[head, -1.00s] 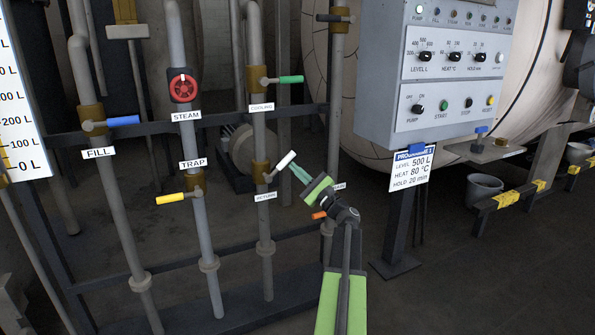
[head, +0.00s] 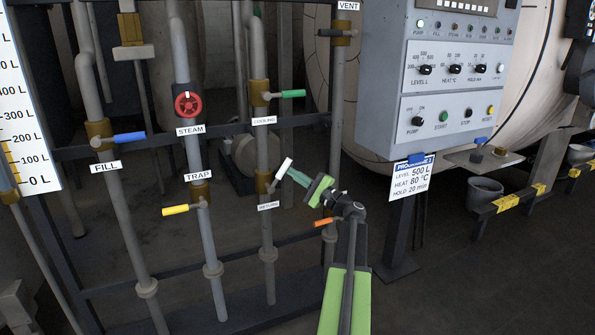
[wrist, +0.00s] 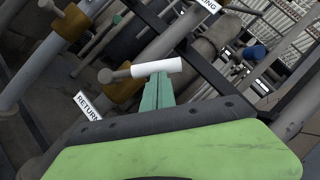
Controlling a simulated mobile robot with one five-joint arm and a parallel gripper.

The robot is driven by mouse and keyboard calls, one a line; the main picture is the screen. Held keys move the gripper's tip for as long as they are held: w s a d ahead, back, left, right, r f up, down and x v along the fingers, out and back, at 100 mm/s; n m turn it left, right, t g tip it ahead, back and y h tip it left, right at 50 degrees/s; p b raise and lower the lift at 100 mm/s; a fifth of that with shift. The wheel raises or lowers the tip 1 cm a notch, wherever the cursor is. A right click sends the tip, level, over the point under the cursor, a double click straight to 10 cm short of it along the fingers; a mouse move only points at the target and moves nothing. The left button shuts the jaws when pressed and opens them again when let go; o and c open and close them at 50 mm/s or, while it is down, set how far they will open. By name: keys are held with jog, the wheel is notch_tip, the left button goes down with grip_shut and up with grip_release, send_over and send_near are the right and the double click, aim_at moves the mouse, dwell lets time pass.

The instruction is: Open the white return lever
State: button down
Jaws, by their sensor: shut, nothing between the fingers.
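The white return lever (head: 283,170) sits on the return pipe's brass valve (head: 263,182), above the RETURN label (head: 268,206). It slants steeply up and to the right. My gripper (head: 292,174) is shut and empty, its green fingers at the lever's right side. In the wrist view the white handle (wrist: 157,67) lies across the picture, just beyond my shut fingertips (wrist: 158,82). The fingertips appear to touch it or nearly so; the exact contact is hard to tell.
The green cooling lever (head: 293,93) is above on the same pipe. The yellow trap lever (head: 176,210) is to the left, and an orange lever (head: 323,222) is close below my gripper. The control box (head: 440,80) stands to the right.

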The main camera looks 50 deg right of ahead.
jog(key=a+r+n+g+p, duration=0.1)
jog(key=n+p, duration=0.1)
jog(key=w+a+r+n+g+p, duration=0.1)
jog(key=n+p, duration=0.1)
jog(key=p, duration=0.1)
jog(key=a+r+n+g+y+p, duration=0.1)
jog(key=n+p, duration=0.1)
jog(key=p, duration=0.1)
jog(key=shift+w+a+r, duration=0.25)
jog(key=shift+w+r, duration=0.1)
jog(key=shift+w, duration=0.05)
jog(key=shift+w+a+n+g+p, duration=0.1)
jog(key=shift+a+n+g+p, duration=0.2)
jog(key=shift+p, duration=0.4)
jog(key=shift+f, duration=0.1)
jog(key=s+d, duration=0.2)
jog(key=d, duration=0.1)
jog(key=shift+d, duration=0.2)
send_near(288, 164)
jog(key=s, duration=0.2)
jog(key=shift+s+d+f, duration=0.1)
jog(key=shift+s, duration=0.3)
